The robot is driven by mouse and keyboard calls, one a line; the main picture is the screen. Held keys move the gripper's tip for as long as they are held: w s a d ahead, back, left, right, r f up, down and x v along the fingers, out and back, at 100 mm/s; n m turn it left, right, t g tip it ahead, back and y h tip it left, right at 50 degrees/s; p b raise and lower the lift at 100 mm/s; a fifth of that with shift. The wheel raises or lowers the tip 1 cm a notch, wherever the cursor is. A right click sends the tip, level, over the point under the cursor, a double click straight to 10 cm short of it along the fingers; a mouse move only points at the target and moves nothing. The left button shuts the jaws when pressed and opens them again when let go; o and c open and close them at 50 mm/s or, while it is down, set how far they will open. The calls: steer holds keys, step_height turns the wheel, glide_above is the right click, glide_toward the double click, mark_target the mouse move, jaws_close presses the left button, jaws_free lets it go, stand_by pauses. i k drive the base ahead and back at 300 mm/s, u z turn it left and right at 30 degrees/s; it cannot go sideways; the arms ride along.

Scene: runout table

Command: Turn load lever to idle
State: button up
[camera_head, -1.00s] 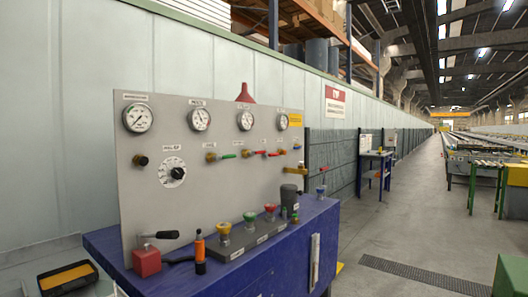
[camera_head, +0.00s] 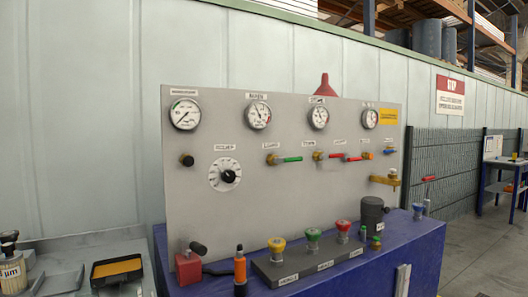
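A grey upright panel (camera_head: 230,140) stands on a blue bench (camera_head: 400,262). A row of small valve levers crosses the panel: a green handle (camera_head: 291,159), two red handles (camera_head: 336,156) and (camera_head: 354,159), and a blue one (camera_head: 389,152). A round dial with a black knob (camera_head: 228,176) is at the left. The labels are too small to read, so I cannot tell which is the load lever. My gripper is not in view.
An orange bottle (camera_head: 240,268) and a dark base with yellow, green and red knobs (camera_head: 300,267) stand before the panel. A dark cup (camera_head: 372,215) is at the right. A black tray (camera_head: 117,269) lies on a grey surface at left. Floor shows at far right.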

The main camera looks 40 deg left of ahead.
mark_target(276, 160)
steer(key=u, duration=0.8)
steer(key=i, duration=1.05)
steer(key=u, duration=0.85)
